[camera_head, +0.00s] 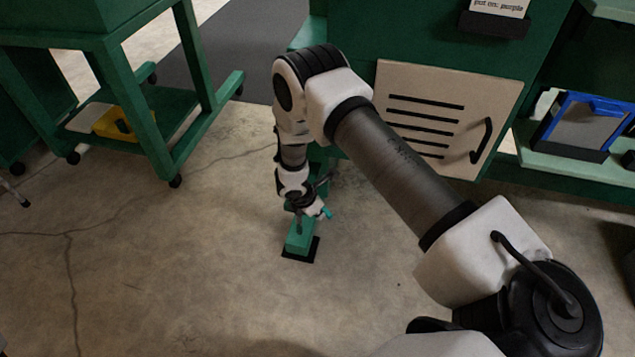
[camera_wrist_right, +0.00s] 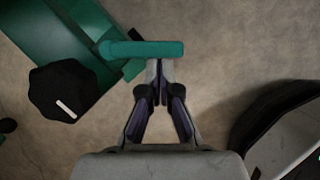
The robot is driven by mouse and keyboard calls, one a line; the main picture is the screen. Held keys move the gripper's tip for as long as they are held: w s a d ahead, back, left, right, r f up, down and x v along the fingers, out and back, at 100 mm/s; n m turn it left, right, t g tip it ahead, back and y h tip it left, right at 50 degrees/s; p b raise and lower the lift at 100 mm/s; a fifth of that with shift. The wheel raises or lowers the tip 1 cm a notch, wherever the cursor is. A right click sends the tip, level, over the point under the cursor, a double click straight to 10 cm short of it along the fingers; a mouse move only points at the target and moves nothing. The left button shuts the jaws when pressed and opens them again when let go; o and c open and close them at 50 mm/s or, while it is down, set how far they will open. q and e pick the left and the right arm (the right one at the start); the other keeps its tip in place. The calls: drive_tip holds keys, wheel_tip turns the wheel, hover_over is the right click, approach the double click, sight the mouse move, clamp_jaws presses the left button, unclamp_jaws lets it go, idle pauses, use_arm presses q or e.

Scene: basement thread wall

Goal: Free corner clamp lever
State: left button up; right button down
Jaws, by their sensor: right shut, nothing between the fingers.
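A teal lever bar (camera_wrist_right: 140,48) lies across the top middle of the right wrist view. My right gripper (camera_wrist_right: 158,75) is shut and empty, its fingertips at the bar's lower edge; I cannot tell if they touch it. A black knob (camera_wrist_right: 65,90) with a white mark sits left of the fingers. Green clamp parts (camera_wrist_right: 75,40) show behind the bar. In the head view, my right arm reaches down to a green block (camera_head: 300,240) on a dark floor pad, with a small teal end (camera_head: 326,212) beside the wrist. My left gripper is not in view.
A green cart (camera_head: 165,110) holding a yellow item (camera_head: 115,122) stands at the left. A pale slotted panel (camera_head: 440,115) with a dark handle is on the green cabinet behind my arm. A blue-framed bin (camera_head: 585,120) sits on the right shelf. The floor in front is clear.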

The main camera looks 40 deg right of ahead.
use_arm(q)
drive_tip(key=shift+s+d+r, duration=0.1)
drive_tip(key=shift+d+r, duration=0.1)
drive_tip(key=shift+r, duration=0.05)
use_arm(e)
drive_tip(key=shift+s+d, duration=0.15)
drive_tip(key=shift+d, duration=0.15)
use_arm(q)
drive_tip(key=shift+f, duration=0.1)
use_arm(e)
drive_tip(key=shift+w+a, duration=0.1)
drive_tip(key=shift+w, duration=0.7)
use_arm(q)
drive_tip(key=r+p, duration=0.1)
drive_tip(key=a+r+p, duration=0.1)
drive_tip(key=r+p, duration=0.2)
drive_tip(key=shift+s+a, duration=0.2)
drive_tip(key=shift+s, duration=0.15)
use_arm(e)
drive_tip(key=s+a+r, duration=0.1)
drive_tip(key=a+r, duration=0.6)
drive_tip(key=r, duration=0.2)
drive_tip(key=shift+s+a+r, duration=0.15)
drive_tip(key=shift+s+a, duration=0.05)
drive_tip(key=shift+a, duration=0.1)
